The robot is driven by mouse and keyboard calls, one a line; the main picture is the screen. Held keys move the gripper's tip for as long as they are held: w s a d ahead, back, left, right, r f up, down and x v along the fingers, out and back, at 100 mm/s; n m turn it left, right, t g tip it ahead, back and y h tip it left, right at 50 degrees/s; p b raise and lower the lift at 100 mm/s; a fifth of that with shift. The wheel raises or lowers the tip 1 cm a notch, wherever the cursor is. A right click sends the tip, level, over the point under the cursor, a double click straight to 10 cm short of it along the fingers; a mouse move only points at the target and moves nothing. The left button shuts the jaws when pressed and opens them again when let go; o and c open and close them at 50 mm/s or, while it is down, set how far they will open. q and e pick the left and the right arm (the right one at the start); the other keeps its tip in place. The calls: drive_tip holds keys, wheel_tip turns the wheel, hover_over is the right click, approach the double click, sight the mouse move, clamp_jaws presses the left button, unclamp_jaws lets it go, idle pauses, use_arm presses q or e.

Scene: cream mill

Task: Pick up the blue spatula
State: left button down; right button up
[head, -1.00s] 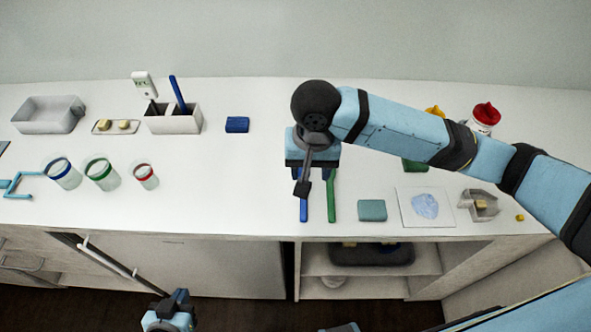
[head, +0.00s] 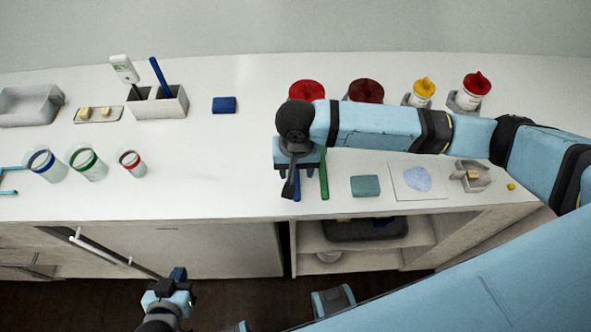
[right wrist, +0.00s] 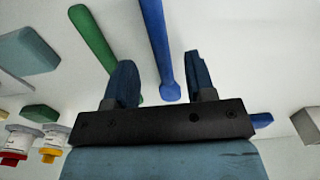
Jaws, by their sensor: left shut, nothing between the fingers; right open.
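The blue spatula (right wrist: 155,40) lies on the white counter. In the right wrist view its handle runs away from me and its near end shows between my right fingers. In the head view only a short piece of it (head: 297,190) shows below my right gripper (head: 297,170). My right gripper is open and over the blue spatula; the wrist view also shows its fingers (right wrist: 160,65), one on each side. I cannot tell the exact height gap. My left gripper (head: 178,280) is shut and empty, low in front of the counter.
A green spatula (head: 324,180) lies close to the right of the blue one. A teal block (head: 365,187) and a white sheet (head: 417,181) lie further right. Lidded jars (head: 366,90) stand behind my right arm. The counter left of the gripper is clear (head: 210,180).

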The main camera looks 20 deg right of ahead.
drive_tip(key=shift+f, duration=1.4)
clamp_jaws()
drive_tip(key=shift+r, duration=0.1)
